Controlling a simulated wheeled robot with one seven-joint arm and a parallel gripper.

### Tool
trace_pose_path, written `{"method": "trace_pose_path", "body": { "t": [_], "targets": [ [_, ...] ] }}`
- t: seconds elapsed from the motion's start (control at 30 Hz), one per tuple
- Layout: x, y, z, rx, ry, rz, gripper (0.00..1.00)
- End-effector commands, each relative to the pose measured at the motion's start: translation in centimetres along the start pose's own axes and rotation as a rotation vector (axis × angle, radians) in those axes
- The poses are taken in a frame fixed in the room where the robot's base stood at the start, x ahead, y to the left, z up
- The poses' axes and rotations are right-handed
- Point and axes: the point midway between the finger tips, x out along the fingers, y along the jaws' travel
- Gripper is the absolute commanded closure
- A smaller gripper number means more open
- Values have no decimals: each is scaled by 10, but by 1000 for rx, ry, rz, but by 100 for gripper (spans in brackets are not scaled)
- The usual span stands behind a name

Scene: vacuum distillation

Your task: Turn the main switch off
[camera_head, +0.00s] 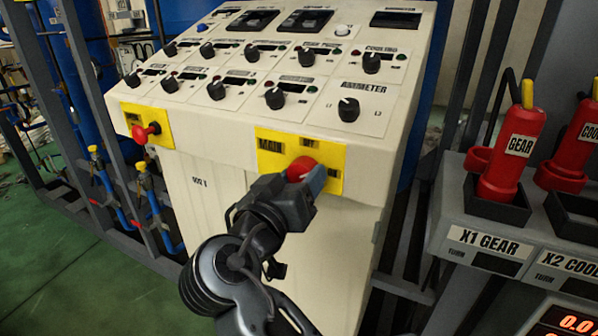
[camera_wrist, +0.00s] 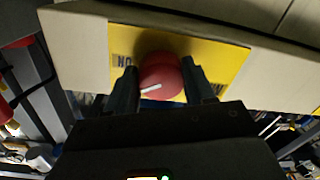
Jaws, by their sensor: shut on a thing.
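The main switch is a red round knob (camera_head: 301,168) on a yellow plate (camera_head: 270,152) marked "MAIN", on the front edge of the cream control panel. My gripper (camera_head: 308,180) is at the knob and hides its lower right part. In the wrist view the red knob (camera_wrist: 160,78) sits between the two dark fingers of my gripper (camera_wrist: 161,88), which are shut on it. A white mark on the knob points to the lower left in that view. An "ON" label shows on the yellow plate (camera_wrist: 220,62) left of the knob.
A smaller red switch (camera_head: 146,132) on another yellow plate is at the panel's left. Several black knobs (camera_head: 348,109) cover the sloping top. Red handles (camera_head: 512,155) stand in a grey console on the right. Green floor (camera_head: 60,260) is open at left.

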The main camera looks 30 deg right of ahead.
Motion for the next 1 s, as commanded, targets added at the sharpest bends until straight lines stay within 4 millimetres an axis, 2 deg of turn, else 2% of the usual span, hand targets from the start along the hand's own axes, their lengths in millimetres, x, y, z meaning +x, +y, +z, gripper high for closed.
{"method": "trace_pose_path", "body": {
  "t": [0.7, 1.0],
  "targets": [
    [0, 3, -5, -674, -29, 4, 77],
    [0, 2, -3, -889, -36, 6, 77]
  ]
}}
